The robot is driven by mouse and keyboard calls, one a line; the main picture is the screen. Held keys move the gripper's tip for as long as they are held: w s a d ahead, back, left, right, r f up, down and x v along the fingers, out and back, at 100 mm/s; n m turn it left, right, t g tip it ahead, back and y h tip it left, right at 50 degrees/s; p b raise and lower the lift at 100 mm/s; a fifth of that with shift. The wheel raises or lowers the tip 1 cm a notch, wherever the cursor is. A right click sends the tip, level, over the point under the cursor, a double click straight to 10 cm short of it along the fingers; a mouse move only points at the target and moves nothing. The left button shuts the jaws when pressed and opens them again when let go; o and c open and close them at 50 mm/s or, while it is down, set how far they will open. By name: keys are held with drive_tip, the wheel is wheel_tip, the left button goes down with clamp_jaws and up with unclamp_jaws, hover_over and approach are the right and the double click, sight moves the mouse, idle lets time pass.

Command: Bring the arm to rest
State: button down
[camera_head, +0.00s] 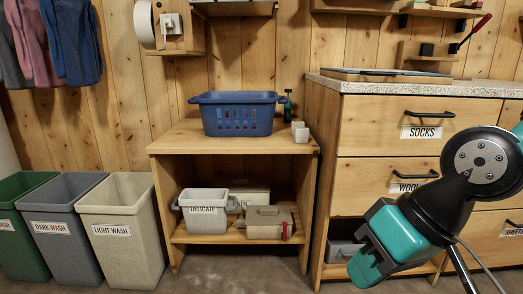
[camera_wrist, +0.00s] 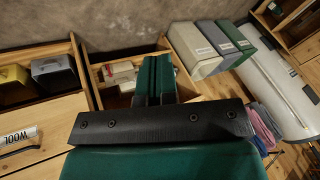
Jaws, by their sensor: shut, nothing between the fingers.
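My arm, teal and black, comes in from the right in the head view. My gripper (camera_head: 370,264) points down and to the left, in front of the drawer unit. In the wrist view its green fingers (camera_wrist: 156,64) are pressed together with nothing between them. The gripper touches nothing that I can see and hangs in the air. The exact fingertips are hard to make out in the head view.
A drawer unit (camera_head: 378,127) with socks and wool labels stands behind my arm. A blue basket (camera_head: 238,114) and small white blocks (camera_head: 300,134) are on the wooden stand (camera_head: 180,139). A delicate bin (camera_head: 205,220) sits below. Laundry bins, including light wash (camera_head: 115,245), stand left.

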drive_tip(key=s+d+r+n+g+h+p, duration=0.1)
drive_tip(key=s+d+r+n+g+p, duration=0.1)
drive_tip(key=s, duration=0.5)
wheel_tip(320, 180, up, 36)
drive_tip(key=p, duration=3.6)
drive_tip(key=shift+w+a+r, duration=0.2)
drive_tip(key=shift+w, duration=0.2)
